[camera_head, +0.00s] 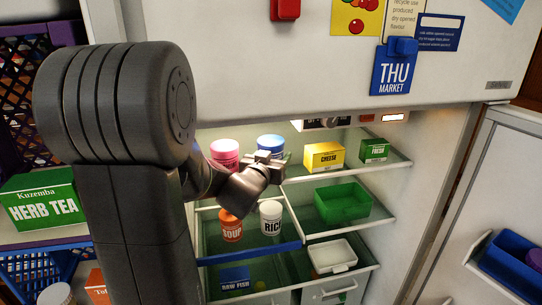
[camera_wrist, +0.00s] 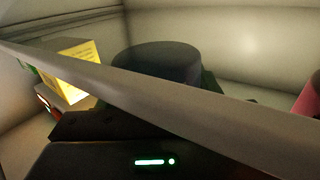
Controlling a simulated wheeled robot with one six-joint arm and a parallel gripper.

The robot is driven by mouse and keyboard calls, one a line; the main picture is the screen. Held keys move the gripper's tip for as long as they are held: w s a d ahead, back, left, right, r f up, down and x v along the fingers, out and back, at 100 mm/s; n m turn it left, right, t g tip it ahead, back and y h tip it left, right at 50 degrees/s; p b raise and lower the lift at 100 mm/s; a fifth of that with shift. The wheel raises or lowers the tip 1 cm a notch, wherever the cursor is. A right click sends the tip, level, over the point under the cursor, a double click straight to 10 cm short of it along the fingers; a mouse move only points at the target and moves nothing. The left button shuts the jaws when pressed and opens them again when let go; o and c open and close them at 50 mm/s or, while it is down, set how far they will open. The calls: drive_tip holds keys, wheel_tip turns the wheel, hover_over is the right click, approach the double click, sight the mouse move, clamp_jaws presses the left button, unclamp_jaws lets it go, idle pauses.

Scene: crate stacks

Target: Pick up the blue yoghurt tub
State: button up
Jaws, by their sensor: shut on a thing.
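The blue yoghurt tub (camera_head: 270,141) is at the upper shelf of the open fridge, right of a pink tub (camera_head: 225,151). My gripper (camera_head: 267,158) is in front of it and shut on it; the gripper hides its lower front. In the wrist view the tub (camera_wrist: 158,60) looks dark, with its round top showing beyond a pale diagonal bar. The bar and my dark gripper body hide its lower part and the finger contact. I cannot tell whether the tub is clear of the shelf.
A yellow cheese box (camera_head: 324,157) and a green box (camera_head: 375,151) stand to the right on the shelf. Below are an orange soup tub (camera_head: 231,228), a white rice tub (camera_head: 271,219) and a green tray (camera_head: 342,202). The fridge's upper door (camera_head: 230,60) hangs close above.

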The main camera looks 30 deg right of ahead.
sight(273, 144)
drive_tip(key=shift+r, duration=0.55)
wheel_tip(273, 144, up, 2)
drive_tip(key=shift+r+p, duration=0.25)
drive_tip(key=shift+p, duration=0.5)
drive_tip(key=p+v, duration=0.2)
drive_tip(key=v, duration=1.6)
drive_tip(key=shift+f, duration=0.45)
